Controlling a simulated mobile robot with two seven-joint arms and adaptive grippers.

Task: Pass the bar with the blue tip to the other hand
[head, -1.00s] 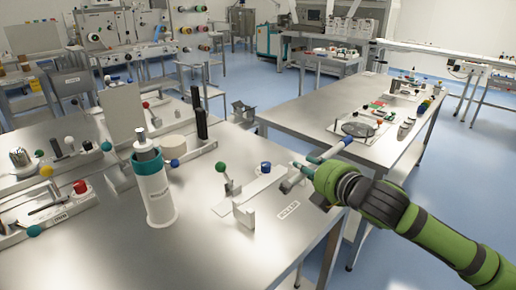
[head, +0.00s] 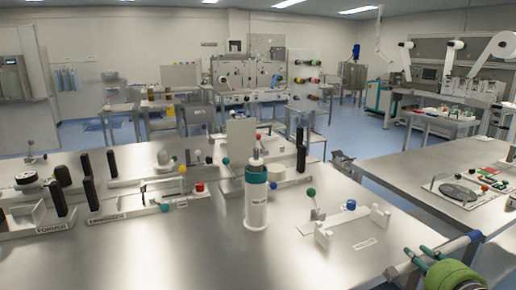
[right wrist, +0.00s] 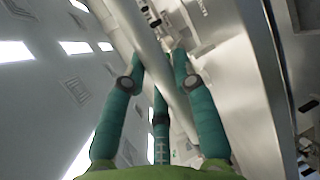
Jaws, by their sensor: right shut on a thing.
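The bar (head: 450,246) is a pale rod with a blue tip (head: 475,237) at its right end. It lies slantwise across my right gripper (head: 418,253) at the lower right of the head view, near the table's right edge. The right gripper is shut on the bar, its green fingers around the rod's middle part. In the right wrist view the pale bar (right wrist: 150,40) runs slantwise between the teal fingers of the gripper (right wrist: 155,72); the blue tip cannot be made out there. My left gripper is not in view.
The steel table (head: 180,255) has a clear front area. On it stand a white cylinder with a teal collar (head: 256,205), a white bracket fixture (head: 350,226), a green-knobbed lever (head: 311,193) and black-posted fixtures (head: 60,200). Another table (head: 400,165) stands at the right.

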